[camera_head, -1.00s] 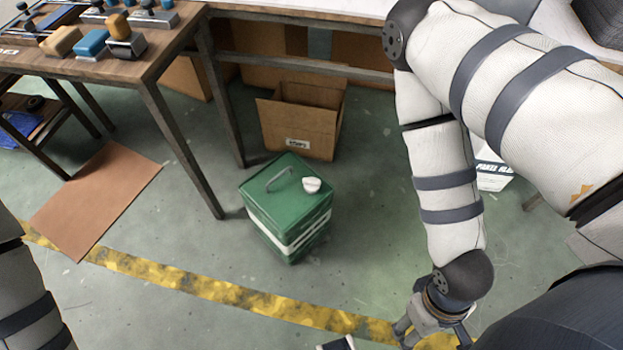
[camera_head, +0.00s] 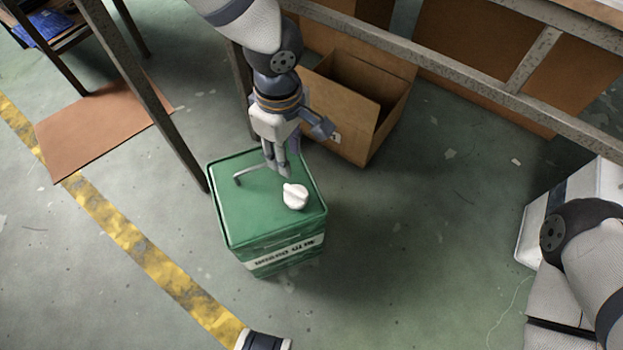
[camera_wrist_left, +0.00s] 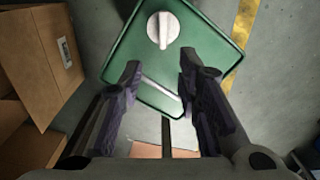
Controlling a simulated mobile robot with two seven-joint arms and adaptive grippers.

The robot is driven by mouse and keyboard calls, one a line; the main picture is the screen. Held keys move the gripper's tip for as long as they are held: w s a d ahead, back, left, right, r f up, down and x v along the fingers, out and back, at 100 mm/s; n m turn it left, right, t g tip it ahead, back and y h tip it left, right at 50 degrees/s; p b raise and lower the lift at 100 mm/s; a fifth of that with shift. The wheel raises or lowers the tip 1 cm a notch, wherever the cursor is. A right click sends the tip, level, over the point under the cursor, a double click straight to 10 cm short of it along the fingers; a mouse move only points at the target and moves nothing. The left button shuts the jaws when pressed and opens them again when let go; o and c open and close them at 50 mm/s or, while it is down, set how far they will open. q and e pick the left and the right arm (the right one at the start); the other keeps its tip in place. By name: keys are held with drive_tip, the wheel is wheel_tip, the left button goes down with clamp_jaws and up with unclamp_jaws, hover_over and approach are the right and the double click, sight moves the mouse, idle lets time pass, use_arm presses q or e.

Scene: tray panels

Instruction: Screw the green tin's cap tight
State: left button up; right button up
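The green tin (camera_head: 250,222) stands upright on the floor, with a thin wire handle on its lid and a pale label band on its side. Its white cap (camera_head: 295,196) sits on the lid; I cannot tell how tight it is. The left wrist view shows the cap (camera_wrist_left: 163,30) with a raised grip bar. My left gripper (camera_head: 278,172) points down over the lid, just behind the cap. In the left wrist view its fingers (camera_wrist_left: 160,72) are spread and empty, with the cap beyond the tips.
An open cardboard box (camera_head: 345,125) stands close behind the tin. A table leg (camera_head: 150,95) rises at its left, near a flat brown sheet (camera_head: 100,130). A white container (camera_head: 535,225) is at the right. The floor between it and the tin is clear.

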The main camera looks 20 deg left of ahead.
sight(289, 187)
use_arm(q)
drive_tip(key=f+b, duration=0.1)
drive_tip(key=f, duration=0.4)
drive_tip(key=f+b, duration=0.2)
drive_tip(key=f, duration=0.4)
drive_tip(key=shift+s+a+f, duration=0.15)
drive_tip(key=shift+s+a, duration=0.05)
drive_tip(key=shift+c, duration=0.6)
clamp_jaws()
